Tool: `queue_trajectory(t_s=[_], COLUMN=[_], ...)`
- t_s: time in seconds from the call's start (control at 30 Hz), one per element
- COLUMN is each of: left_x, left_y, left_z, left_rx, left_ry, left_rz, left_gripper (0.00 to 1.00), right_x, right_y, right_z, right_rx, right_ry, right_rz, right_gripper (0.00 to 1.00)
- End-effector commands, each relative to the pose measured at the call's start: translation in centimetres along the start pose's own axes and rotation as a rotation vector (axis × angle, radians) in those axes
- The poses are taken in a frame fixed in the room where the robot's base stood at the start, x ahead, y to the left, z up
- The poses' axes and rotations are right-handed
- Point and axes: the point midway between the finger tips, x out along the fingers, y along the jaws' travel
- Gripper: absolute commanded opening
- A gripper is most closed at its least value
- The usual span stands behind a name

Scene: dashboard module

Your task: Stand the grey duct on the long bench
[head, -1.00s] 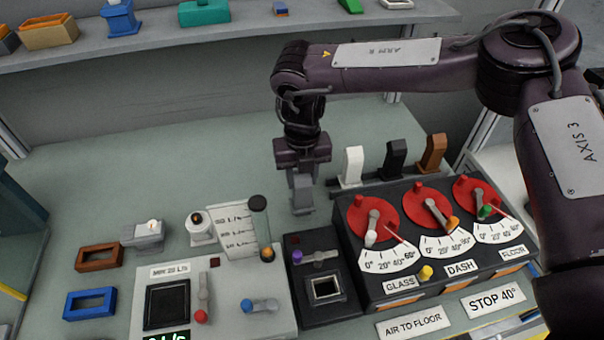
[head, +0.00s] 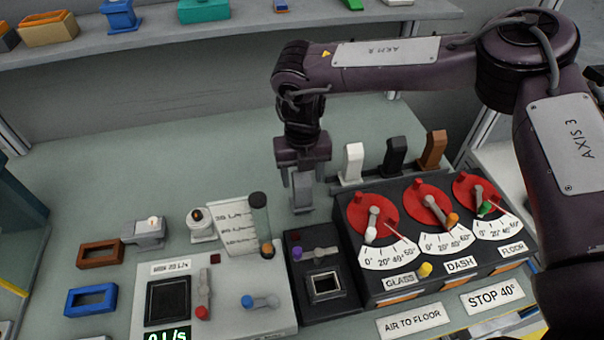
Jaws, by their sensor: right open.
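The grey duct (head: 302,192) is upright on the long bench (head: 130,190), just left of the dial console. Its lower end appears to rest on the bench top. My right gripper (head: 302,172) points down over it, open, with a finger on either side of its upper part. The top of the duct is hidden by the gripper, and I cannot tell whether the fingers touch it. My left gripper is not in view.
White (head: 352,163), black (head: 395,157) and brown (head: 433,150) ducts stand behind the dial console (head: 400,290). A clear cylinder (head: 261,220) and a control panel (head: 225,320) are nearer. A shelf (head: 240,32) runs along the back.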

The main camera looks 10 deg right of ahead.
Motion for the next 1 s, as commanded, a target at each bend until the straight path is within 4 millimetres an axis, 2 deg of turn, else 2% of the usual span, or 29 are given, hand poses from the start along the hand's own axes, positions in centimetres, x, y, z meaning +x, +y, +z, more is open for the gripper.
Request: queue_trajectory(t_s=[0.17,0.37,0.57,0.73,1.0], left_x=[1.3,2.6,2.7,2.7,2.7], left_y=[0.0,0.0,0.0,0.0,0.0], left_z=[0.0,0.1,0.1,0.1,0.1], left_rx=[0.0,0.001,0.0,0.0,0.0], left_ry=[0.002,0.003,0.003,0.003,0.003], left_rz=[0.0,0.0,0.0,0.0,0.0], left_gripper=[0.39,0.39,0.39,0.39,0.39], right_x=[-2.6,-7.1,-10.7,-11.8,-11.9], right_y=[0.1,0.1,0.1,0.1,0.1], right_z=[0.1,0.1,0.1,0.0,0.0], right_rx=[-0.002,0.0,-0.003,-0.001,-0.001], right_ry=[-0.006,-0.007,-0.006,-0.002,-0.002], right_rz=[0.003,0.003,0.0,0.001,0.002], right_gripper=[0.58,0.58,0.58,0.58,0.58])
